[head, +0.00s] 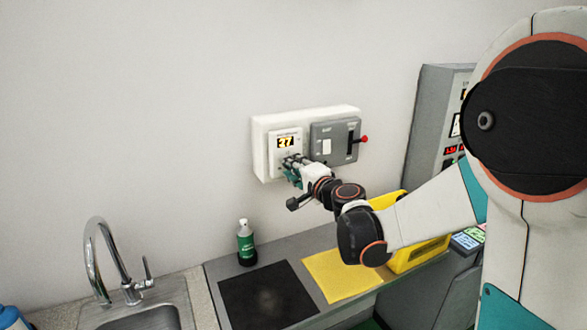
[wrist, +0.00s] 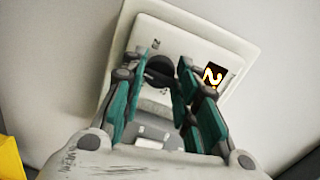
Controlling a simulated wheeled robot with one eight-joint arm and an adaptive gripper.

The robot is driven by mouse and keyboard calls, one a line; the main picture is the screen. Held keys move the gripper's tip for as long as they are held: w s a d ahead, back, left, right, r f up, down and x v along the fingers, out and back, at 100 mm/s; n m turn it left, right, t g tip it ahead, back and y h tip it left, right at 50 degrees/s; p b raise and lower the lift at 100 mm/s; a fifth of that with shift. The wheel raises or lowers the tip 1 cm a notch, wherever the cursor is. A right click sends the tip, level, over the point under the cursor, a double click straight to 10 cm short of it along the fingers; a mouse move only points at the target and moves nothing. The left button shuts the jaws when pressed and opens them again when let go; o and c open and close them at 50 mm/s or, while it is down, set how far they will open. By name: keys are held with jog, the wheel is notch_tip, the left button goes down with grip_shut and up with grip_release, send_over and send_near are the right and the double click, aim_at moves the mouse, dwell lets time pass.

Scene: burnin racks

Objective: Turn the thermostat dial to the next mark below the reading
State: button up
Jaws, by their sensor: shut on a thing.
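The thermostat (head: 286,140) is a white plate on the left part of a white wall box. Its lit display (head: 286,142) reads 27 in the head view; in the wrist view the display (wrist: 213,76) shows only partly, behind a finger. The dark round dial (wrist: 160,70) sits below the display, between the fingertips. My gripper (head: 292,163) reaches up to the thermostat from the lower right. In the wrist view its teal fingers (wrist: 160,76) are closed on the dial from both sides. The dial's pointer and most of its marks are hidden or too blurred to read.
A grey switch panel (head: 335,138) with a red-knobbed lever (head: 364,139) is right beside the thermostat. Below are a green bottle (head: 246,243), a black mat (head: 268,295), a yellow mat (head: 340,276) and a yellow bin (head: 418,254). A sink faucet (head: 130,290) stands at left.

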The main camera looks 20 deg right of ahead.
jog(key=shift+n, duration=0.3)
jog(key=o, duration=1.1)
jog(key=shift+c, duration=0.2)
jog(key=f+v, duration=0.1)
jog(key=v, duration=1.1)
jog(key=shift+r, duration=0.45)
jog(key=shift+s+a, duration=0.1)
